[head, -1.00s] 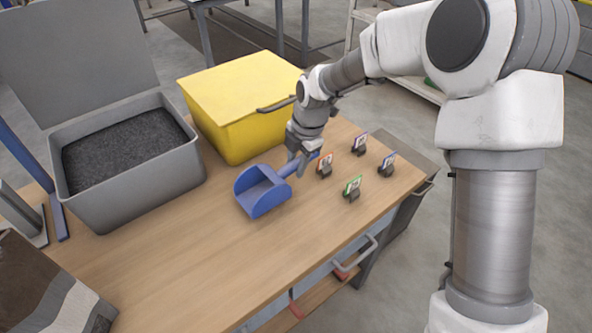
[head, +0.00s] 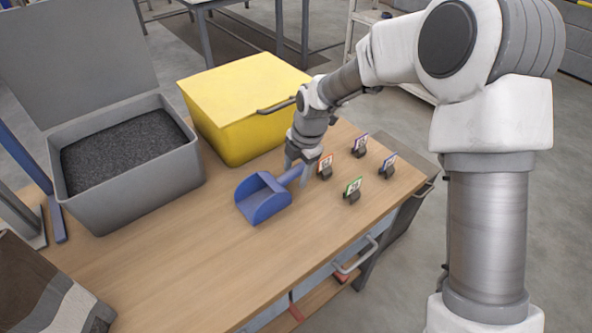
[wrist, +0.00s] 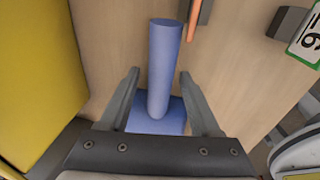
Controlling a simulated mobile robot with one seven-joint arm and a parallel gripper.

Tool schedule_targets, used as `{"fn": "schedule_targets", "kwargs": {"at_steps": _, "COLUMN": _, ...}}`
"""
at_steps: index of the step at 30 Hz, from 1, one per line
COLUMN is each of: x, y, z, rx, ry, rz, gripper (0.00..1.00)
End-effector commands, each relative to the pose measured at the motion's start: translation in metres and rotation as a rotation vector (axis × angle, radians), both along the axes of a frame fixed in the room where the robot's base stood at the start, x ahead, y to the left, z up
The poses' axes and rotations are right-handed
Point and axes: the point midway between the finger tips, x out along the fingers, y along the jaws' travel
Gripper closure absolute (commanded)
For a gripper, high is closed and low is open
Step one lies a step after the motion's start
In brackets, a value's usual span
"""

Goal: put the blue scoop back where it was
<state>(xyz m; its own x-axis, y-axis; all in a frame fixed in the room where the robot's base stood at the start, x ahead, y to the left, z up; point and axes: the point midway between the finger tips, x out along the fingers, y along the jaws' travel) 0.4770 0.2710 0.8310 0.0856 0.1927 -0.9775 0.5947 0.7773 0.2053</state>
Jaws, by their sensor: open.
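The blue scoop (head: 262,200) is on the wooden bench in front of the yellow bin, its pan toward the left and its handle toward the right. My gripper (head: 301,176) is over the handle end, pointing down. In the wrist view, the open fingers of my gripper (wrist: 160,103) stand on either side of the scoop's handle (wrist: 164,60), with a gap on both sides. The scoop's pan is mostly hidden behind the gripper body in that view.
Several small tag holders stand right of the scoop, the orange one (head: 325,167) closest and the green one (head: 352,190) nearer the front. The yellow bin (head: 240,105) is behind. A grey bin (head: 140,195) of dark pellets is at left. The front middle bench (head: 190,260) is clear.

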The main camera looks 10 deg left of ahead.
Motion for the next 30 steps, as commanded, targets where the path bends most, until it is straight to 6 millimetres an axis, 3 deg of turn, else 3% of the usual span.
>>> {"fn": "schedule_targets", "kwargs": {"at_steps": 12, "x": -0.005, "y": -0.015, "z": 0.079, "rx": 0.001, "ry": -0.003, "rz": -0.003, "gripper": 0.36}}
{"fn": "schedule_targets", "kwargs": {"at_steps": 18, "x": -0.009, "y": -0.021, "z": 0.109, "rx": 0.001, "ry": -0.002, "rz": -0.001, "gripper": 0.36}}
{"fn": "schedule_targets", "kwargs": {"at_steps": 30, "x": -0.011, "y": -0.026, "z": 0.122, "rx": -0.002, "ry": -0.003, "rz": -0.022, "gripper": 0.36}}
